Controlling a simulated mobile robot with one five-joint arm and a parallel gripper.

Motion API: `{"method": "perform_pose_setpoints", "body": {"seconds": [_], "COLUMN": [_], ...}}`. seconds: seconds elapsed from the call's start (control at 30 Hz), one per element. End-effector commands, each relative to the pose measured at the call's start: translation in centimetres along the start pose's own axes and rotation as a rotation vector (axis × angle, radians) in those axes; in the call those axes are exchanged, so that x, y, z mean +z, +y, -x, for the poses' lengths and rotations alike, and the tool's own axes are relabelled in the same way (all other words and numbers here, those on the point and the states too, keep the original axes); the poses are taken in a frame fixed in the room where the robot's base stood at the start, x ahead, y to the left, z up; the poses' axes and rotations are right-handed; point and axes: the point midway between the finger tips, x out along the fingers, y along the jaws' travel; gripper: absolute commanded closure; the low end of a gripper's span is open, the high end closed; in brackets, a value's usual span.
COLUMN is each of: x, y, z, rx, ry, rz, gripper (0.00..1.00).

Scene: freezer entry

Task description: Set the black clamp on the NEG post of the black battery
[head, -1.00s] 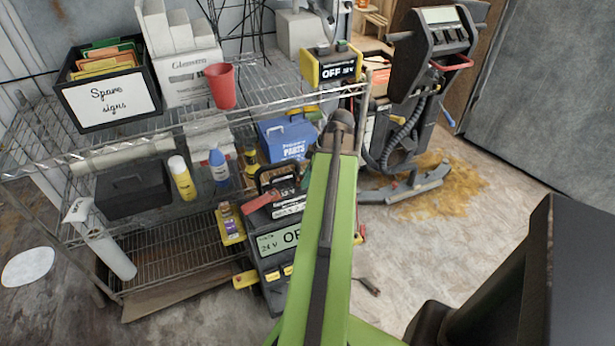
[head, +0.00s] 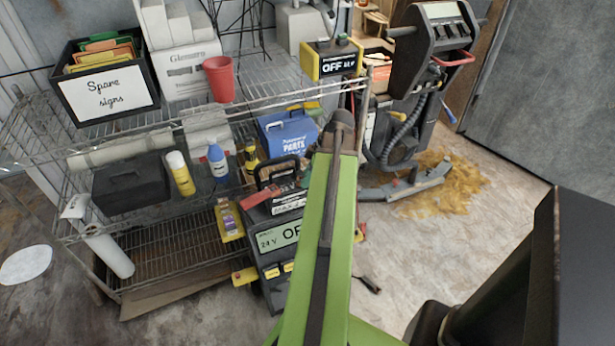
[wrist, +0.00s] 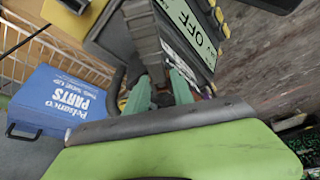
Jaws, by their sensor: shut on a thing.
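My gripper shows in the wrist view (wrist: 161,92) as two teal fingers. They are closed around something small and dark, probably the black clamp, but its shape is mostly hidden. In the head view my green arm covers the gripper. I cannot clearly make out the black battery or its NEG post. A dark handled unit (head: 279,172) stands on the lower shelf area, partly behind my arm, with a red grip (head: 258,197) in front of it.
A charger reading 24 V OFF (head: 270,240) stands below; an OFF display (wrist: 190,25) shows close to the fingers in the wrist view. A blue parts box (head: 288,136) sits on the wire rack (head: 150,240). A dark tool (head: 369,285) lies on the floor.

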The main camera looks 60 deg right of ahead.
Motion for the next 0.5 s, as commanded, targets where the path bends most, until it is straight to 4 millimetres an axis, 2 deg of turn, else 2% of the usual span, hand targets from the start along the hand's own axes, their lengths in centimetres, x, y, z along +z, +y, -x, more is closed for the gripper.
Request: {"method": "perform_pose_setpoints", "body": {"seconds": [0.07,0.1,0.27,0.5], "x": [0.11,0.08,0.06,0.06], "y": [0.00,0.00,0.00,0.00], "z": [-0.27,-0.21,-0.15,-0.16], "rx": [0.000,0.000,0.000,0.000], "ry": [0.000,0.000,0.000,0.000], "rz": [0.000,0.000,0.000,0.000], "gripper": [1.00,0.69,0.48,0.46]}}
